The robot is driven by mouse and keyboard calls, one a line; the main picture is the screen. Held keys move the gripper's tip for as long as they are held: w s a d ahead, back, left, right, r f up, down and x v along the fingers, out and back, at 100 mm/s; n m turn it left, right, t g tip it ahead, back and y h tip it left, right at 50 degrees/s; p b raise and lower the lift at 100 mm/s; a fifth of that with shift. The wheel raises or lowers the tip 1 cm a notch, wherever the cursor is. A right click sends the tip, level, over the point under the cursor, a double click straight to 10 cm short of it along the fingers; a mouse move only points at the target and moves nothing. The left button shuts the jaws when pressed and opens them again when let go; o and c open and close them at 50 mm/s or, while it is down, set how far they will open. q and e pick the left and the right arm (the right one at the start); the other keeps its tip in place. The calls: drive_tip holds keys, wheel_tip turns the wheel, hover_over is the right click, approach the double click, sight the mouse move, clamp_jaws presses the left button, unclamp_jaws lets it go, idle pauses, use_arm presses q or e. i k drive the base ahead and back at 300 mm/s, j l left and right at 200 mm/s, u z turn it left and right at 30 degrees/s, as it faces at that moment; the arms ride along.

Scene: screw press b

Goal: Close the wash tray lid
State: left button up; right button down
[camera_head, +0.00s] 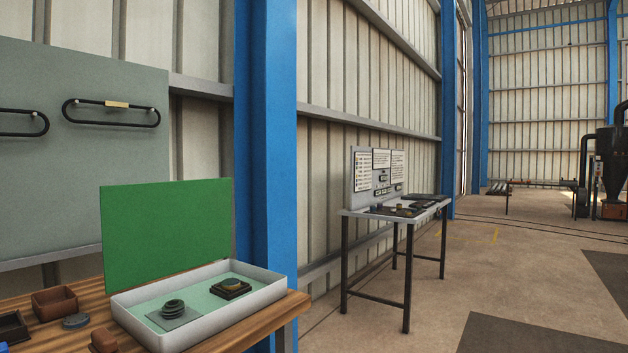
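The wash tray (271,290) is a white, shallow, rectangular box near the right end of a wooden bench. Its green lid (165,233) stands upright along the tray's back edge, so the tray is open. Inside, on a pale green floor, a dark threaded round part (173,307) sits on a grey square plate at the left. A dark square block with a brownish round top (231,287) sits at the right. Neither of my grippers shows in the head view.
The wooden bench (271,319) also holds a brown box (55,303), a grey disc (76,321) and a black tray (12,328) left of the wash tray. A grey panel with black handles (92,180) stands behind. A blue column (265,130) rises behind the bench. Another table (380,215) stands further right; open floor lies between.

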sight(150, 232)
drive_tip(key=i+l+z, duration=0.1)
drive_tip(key=i+l, duration=0.15)
drive_tip(key=i, duration=0.25)
drive_tip(key=i+l+z, duration=0.1)
drive_tip(key=i+l, duration=0.15)
drive_tip(key=i, duration=0.3)
drive_tip(key=i+l+z, duration=0.15)
drive_tip(key=i, duration=0.35)
drive_tip(key=i+l+z, duration=0.1)
drive_tip(key=i, duration=0.45)
drive_tip(key=i+u, duration=0.2)
drive_tip(key=u, duration=0.25)
drive_tip(key=i+u, duration=0.2)
drive_tip(key=u, duration=0.25)
drive_tip(key=i+l+u, duration=0.2)
drive_tip(key=u, duration=0.25)
drive_tip(key=i+l+u, duration=0.15)
drive_tip(key=u, duration=0.35)
drive_tip(key=i+l+u, duration=0.1)
drive_tip(key=l+u, duration=0.2)
drive_tip(key=u, duration=0.15)
